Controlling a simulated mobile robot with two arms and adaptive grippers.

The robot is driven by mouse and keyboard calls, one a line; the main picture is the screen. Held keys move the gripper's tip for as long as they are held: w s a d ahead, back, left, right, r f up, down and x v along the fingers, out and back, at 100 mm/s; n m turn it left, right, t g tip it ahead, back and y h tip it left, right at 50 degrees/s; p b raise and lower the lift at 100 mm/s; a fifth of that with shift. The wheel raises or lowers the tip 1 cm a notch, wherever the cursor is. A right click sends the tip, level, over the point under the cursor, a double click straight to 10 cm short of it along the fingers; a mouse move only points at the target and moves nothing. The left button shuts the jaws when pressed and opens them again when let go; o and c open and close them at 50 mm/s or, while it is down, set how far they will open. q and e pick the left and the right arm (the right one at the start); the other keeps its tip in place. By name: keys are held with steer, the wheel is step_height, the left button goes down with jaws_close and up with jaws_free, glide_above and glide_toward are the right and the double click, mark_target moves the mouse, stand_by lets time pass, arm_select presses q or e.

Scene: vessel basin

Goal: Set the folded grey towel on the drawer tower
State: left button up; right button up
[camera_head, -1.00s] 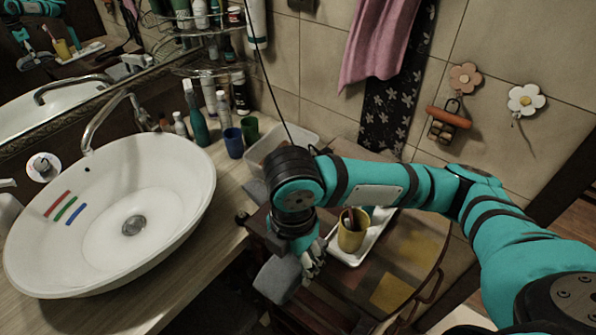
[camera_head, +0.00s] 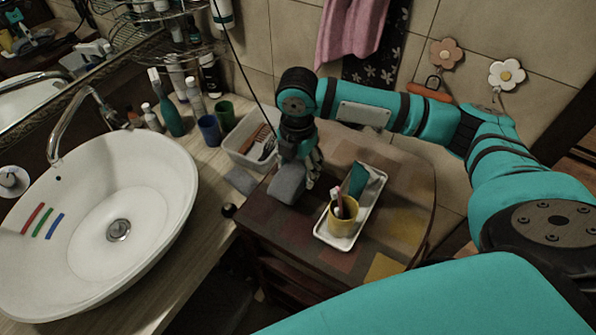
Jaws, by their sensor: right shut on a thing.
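The folded grey towel (camera_head: 287,184) is held in my right gripper (camera_head: 307,172), whose fingers are shut on its right side. The gripper points down at the back left part of the drawer tower (camera_head: 283,227), a dark wooden piece with a patchwork top. The towel is over that top, close to its left edge. I cannot tell whether its underside touches the top. My left gripper is not in view.
A white tray (camera_head: 322,237) with a yellow cup (camera_head: 343,217) and a green item stands just right of the towel. A clear bin (camera_head: 240,153) is behind it. A flat grey piece (camera_head: 241,180) lies on the counter. The tower's front left top is clear.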

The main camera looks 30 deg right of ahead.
mark_target(298, 176)
steer(key=shift+d+f, duration=0.15)
step_height(298, 176, down, 2)
steer(key=shift+f+p, duration=0.1)
steer(key=shift+p, duration=0.5)
steer(key=shift+f, duration=0.4)
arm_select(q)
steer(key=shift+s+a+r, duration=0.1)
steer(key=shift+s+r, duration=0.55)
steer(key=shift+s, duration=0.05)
arm_select(e)
steer(key=shift+f, duration=0.2)
steer(key=o, duration=1.1)
steer(key=shift+f, duration=0.1)
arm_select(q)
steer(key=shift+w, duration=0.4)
arm_select(e)
steer(key=shift+o, duration=0.2)
steer(key=shift+r, duration=0.2)
arm_select(q)
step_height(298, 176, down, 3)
steer(key=b, duration=0.2)
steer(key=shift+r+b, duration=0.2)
steer(key=shift+b, duration=0.1)
arm_select(e)
step_height(298, 176, up, 12)
